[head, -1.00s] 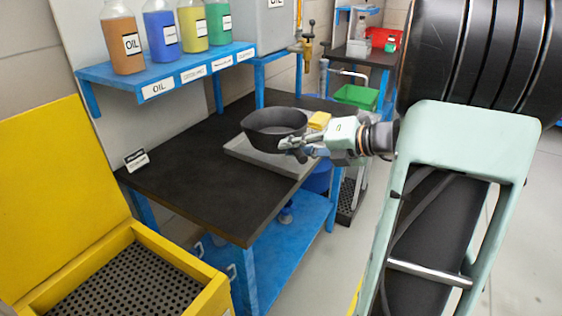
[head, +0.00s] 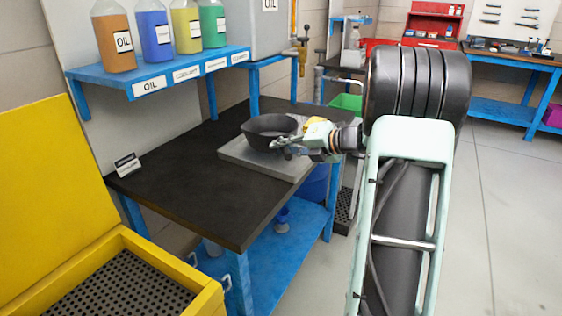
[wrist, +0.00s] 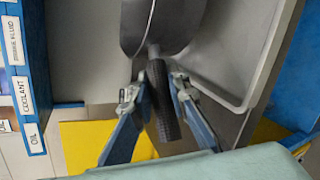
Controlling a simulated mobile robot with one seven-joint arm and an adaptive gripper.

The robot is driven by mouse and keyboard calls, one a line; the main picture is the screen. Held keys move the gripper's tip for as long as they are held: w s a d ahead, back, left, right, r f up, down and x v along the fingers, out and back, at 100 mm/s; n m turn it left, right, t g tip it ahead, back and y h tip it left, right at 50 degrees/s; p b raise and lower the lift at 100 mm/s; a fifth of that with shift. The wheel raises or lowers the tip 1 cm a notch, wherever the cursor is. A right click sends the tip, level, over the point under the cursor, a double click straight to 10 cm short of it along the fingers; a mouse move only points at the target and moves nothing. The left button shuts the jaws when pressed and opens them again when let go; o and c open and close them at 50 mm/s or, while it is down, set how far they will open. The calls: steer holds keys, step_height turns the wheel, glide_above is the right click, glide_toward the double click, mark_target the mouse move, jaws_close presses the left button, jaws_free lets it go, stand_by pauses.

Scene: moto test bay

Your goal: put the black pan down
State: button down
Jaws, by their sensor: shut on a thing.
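The black pan (head: 268,133) is at the grey tray (head: 232,157) on the dark workbench. It looks level, on the tray or just above it; contact is hard to tell. My gripper (head: 283,146) is at the pan's right side, shut on its handle. In the wrist view the black handle (wrist: 162,98) runs between the two fingers (wrist: 155,88), and part of the pan body (wrist: 155,25) shows at the top. The tray's raised rim (wrist: 242,85) lies beside the pan there.
A yellow object (head: 314,121) sits behind my gripper. A small sign (head: 127,164) stands on the bench's left part, where the top (head: 185,170) is otherwise clear. A blue shelf (head: 165,78) with several bottles hangs above. An open yellow bin (head: 120,275) is front left.

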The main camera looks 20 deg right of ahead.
steer(key=shift+w+f, duration=0.2)
steer(key=shift+f, duration=0.05)
steer(key=shift+w+f+b, duration=0.2)
steer(key=shift+f+b, duration=0.3)
steer(key=shift+f, duration=1.3)
steer(key=c, duration=1.8)
jaws_free()
steer(key=shift+c, duration=0.2)
steer(key=shift+s+d+r, duration=0.1)
steer(key=shift+r, duration=0.1)
steer(key=p+v, duration=0.2)
steer(key=v, duration=0.9)
steer(key=shift+s+d, duration=0.2)
steer(key=shift+s, duration=0.1)
steer(key=shift+r, duration=0.1)
